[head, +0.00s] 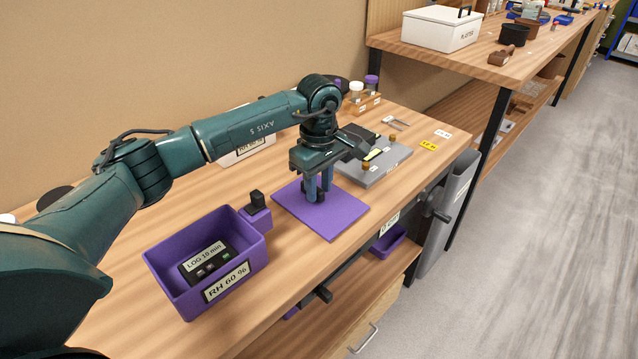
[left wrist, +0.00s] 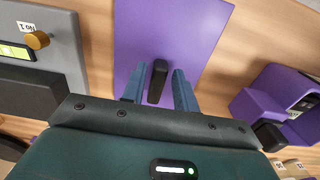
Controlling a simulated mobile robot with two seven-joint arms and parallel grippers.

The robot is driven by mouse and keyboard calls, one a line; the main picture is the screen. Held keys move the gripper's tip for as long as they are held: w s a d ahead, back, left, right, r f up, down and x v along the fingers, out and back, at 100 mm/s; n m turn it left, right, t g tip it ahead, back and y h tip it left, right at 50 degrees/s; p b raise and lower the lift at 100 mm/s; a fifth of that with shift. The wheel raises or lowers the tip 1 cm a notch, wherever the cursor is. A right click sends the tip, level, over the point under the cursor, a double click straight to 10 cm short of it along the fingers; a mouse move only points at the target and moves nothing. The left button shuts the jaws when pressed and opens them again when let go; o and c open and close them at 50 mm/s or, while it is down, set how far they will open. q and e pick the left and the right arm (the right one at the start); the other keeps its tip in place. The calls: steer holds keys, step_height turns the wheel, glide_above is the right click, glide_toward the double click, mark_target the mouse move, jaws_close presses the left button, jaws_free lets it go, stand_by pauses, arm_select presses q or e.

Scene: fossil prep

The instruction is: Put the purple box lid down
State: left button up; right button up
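The purple box lid (head: 335,218) is a flat square plate lying on the wooden bench, with no clear gap beneath it. Its black handle (left wrist: 158,82) stands up between the fingers in the left wrist view. My left gripper (head: 319,190) points down over the lid, with one blue finger on each side of the handle; a narrow gap shows at both sides. The open purple box (head: 170,279), labelled RH 60 %, stands left of the lid and holds a dark logger (head: 206,262) labelled LOG 10 min. My right gripper is not in view.
A small purple block with a black knob (head: 257,213) stands between box and lid. A grey plate (head: 375,172) with brass knobs lies behind the lid at right. A vial rack (head: 366,104) stands at the back. The bench's front edge is close to the lid.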

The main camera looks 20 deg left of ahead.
mark_target(319, 190)
arm_select(q)
steer(key=shift+o, duration=0.7)
steer(key=shift+r, duration=0.1)
step_height(319, 190, up, 12)
steer(key=shift+r, duration=0.1)
